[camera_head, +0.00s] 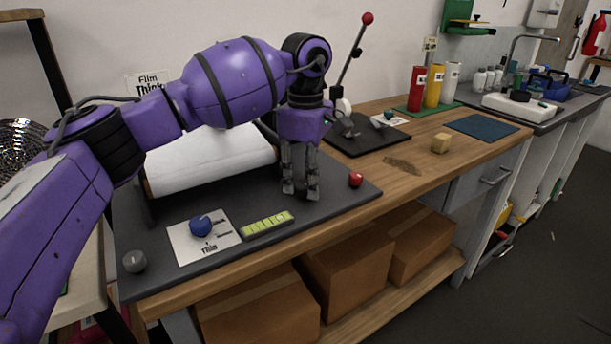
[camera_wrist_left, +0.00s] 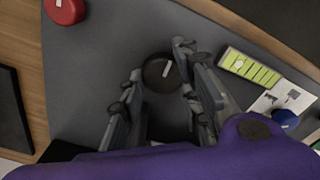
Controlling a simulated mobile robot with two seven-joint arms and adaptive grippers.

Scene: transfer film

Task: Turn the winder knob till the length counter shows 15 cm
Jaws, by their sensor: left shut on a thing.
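My left gripper (camera_head: 301,192) points down at the dark grey board, right of the white film roll (camera_head: 212,163). In the left wrist view the left gripper (camera_wrist_left: 159,66) has its fingers on both sides of a round dark knob (camera_wrist_left: 160,75) with a white mark on top, and is shut on it. My right gripper is not in view.
A red knob (camera_head: 355,180) is close to the right of the gripper. A blue knob (camera_head: 200,225) sits on a printed card, and a grey knob (camera_head: 134,261) is at the front left. A black lever stand (camera_head: 365,140) is behind.

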